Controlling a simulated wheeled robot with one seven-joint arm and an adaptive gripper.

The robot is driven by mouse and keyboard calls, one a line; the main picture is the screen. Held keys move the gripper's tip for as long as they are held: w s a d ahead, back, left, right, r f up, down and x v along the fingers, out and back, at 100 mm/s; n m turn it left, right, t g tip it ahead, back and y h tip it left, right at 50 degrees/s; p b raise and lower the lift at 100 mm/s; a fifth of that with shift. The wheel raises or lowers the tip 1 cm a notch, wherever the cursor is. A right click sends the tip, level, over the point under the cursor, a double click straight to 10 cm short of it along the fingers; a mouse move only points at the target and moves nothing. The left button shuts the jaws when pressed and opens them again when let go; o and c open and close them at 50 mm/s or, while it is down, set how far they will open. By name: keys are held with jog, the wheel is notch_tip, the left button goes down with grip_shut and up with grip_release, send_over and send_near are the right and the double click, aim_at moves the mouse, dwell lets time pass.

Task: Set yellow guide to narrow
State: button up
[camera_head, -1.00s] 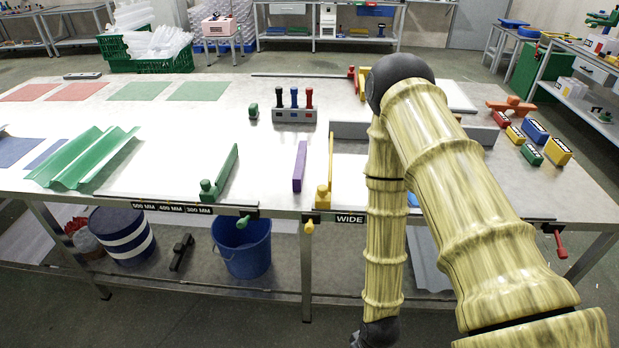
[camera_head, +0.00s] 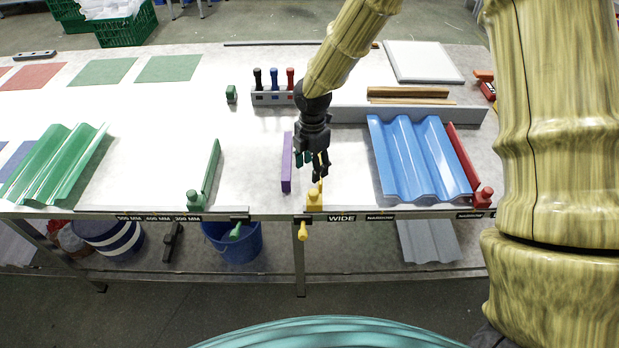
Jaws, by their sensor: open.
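The yellow guide (camera_head: 314,201) stands at the table's front edge, just left of the WIDE label (camera_head: 341,218). Its block shows; most of its long bar is hidden behind my gripper. A yellow handle (camera_head: 301,231) hangs below the edge there. A NARROW label (camera_head: 380,217) is to the right of WIDE, and another NARROW label (camera_head: 470,215) is near the red guide (camera_head: 466,165). My gripper (camera_head: 320,168) is open, pointing down over the yellow guide's bar. I cannot tell whether it touches the bar.
A purple bar (camera_head: 286,163) stands close on the left. A blue corrugated sheet (camera_head: 418,158) lies on the right against a grey rail (camera_head: 440,114). The green guide (camera_head: 210,172) is further left. A rack with coloured handles (camera_head: 273,96) stands behind.

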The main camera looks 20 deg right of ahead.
jog(key=s, duration=0.1)
jog(key=p, duration=0.2)
send_over(313, 192)
jog(key=f, duration=0.5)
jog(key=shift+w+f, duration=0.2)
jog(key=shift+f, duration=0.2)
jog(key=shift+s+f, duration=0.35)
jog(key=shift+f, duration=0.3)
jog(key=shift+f+p, duration=0.55)
jog(key=shift+f, duration=1.05)
jog(key=shift+w, duration=0.1)
jog(key=shift+f, duration=0.1)
jog(key=shift+c, duration=0.2)
grip_shut()
